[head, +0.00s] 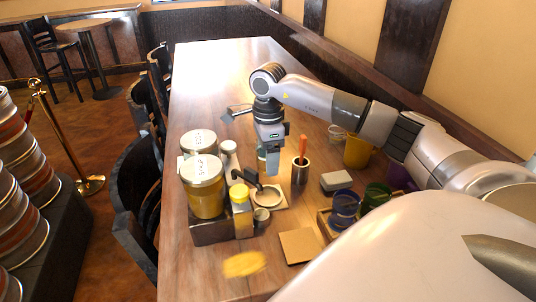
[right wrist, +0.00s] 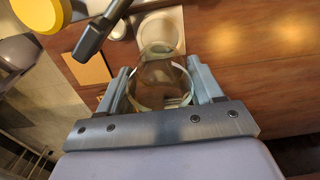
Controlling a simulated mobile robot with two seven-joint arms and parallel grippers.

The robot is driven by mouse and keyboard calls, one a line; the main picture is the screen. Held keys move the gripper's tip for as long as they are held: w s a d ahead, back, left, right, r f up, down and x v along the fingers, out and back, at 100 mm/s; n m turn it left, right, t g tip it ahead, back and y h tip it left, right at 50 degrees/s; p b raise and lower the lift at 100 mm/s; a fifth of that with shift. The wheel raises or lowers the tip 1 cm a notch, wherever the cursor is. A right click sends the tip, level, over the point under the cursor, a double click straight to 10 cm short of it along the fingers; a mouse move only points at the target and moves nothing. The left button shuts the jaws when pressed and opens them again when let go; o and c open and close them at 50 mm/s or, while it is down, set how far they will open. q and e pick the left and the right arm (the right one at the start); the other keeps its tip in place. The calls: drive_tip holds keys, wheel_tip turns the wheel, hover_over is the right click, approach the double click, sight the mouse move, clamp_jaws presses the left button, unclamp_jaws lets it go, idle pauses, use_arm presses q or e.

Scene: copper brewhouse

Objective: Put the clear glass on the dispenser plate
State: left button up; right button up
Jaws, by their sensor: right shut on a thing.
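The clear glass (right wrist: 160,84) is between the two fingers of my right gripper (right wrist: 158,78) in the right wrist view, and the fingers are shut on it. In the head view my right gripper (head: 271,168) points down over the table and hides most of the glass. The dispenser plate (head: 268,203), pale with a round ring, lies on the table just below and nearer than the gripper. Its pale square also shows beyond the glass in the right wrist view (right wrist: 177,20). A dark dispenser spout (head: 246,178) stands beside the plate. My left gripper is out of view.
Large yellow jars with pale lids (head: 204,190) stand left of the plate. A metal cup with an orange-handled tool (head: 300,170) stands to the right. Dark blue and green glasses (head: 344,207) are at the lower right. The far table (head: 225,70) is clear.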

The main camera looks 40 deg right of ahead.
drive_tip(key=shift+f, duration=0.5)
wheel_tip(320, 180, down, 7)
drive_tip(key=b, duration=0.4)
drive_tip(key=shift+r+b, duration=0.15)
drive_tip(key=shift+b, duration=0.15)
drive_tip(key=shift+f+b, duration=0.4)
drive_tip(key=shift+f, duration=0.35)
drive_tip(key=shift+f, duration=0.35)
drive_tip(key=o, duration=1.2)
drive_tip(key=shift+r, duration=3.6)
